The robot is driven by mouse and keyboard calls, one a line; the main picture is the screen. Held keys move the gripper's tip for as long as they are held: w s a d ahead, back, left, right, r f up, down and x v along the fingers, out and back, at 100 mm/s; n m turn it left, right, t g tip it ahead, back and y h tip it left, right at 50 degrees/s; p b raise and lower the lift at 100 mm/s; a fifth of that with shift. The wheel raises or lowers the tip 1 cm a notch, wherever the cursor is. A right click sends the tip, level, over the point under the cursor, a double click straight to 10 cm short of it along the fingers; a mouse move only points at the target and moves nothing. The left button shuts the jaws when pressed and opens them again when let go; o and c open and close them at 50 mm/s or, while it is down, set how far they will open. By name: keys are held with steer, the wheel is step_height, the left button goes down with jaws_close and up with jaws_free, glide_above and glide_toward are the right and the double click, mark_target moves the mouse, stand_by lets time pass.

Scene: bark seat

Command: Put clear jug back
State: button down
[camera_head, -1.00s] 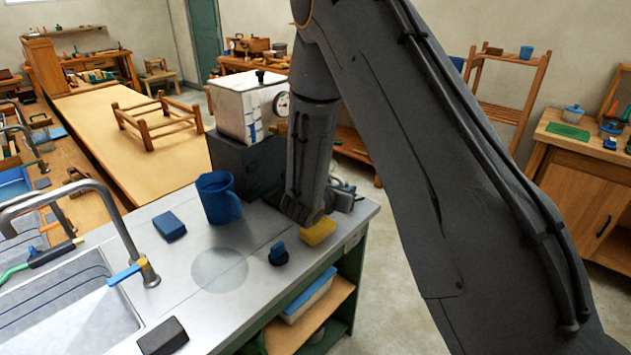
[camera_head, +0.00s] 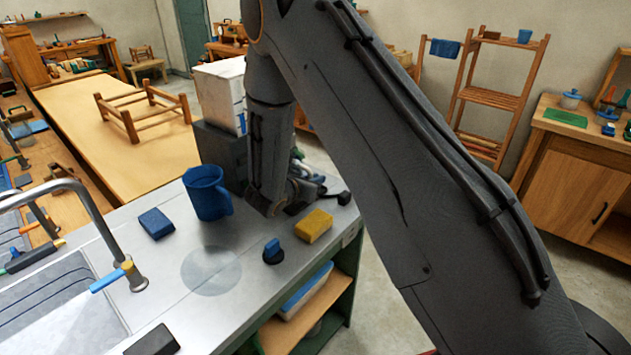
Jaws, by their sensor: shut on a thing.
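My arm comes in from the right and bends down over the metal counter (camera_head: 225,245). My gripper (camera_head: 310,184), at the arm's lower end, is partly hidden behind my own wrist. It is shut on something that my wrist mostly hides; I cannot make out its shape. I cannot clearly pick out a clear jug anywhere. A blue jug (camera_head: 206,193) stands upright on the counter, left of my wrist and apart from it. A pale round patch (camera_head: 211,271) marks the counter in front of the blue jug.
A blue block (camera_head: 156,223), a yellow sponge (camera_head: 314,226) and a dark-blue knobbed thing (camera_head: 273,251) surround the patch. A sink with a tap (camera_head: 130,275) is at the left. A white-and-dark machine (camera_head: 220,95) stands behind. A dark block (camera_head: 153,341) lies at the front.

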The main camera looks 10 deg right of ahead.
steer(key=shift+f, duration=0.1)
steer(key=c, duration=1.8)
jaws_free()
steer(key=shift+r, duration=0.2)
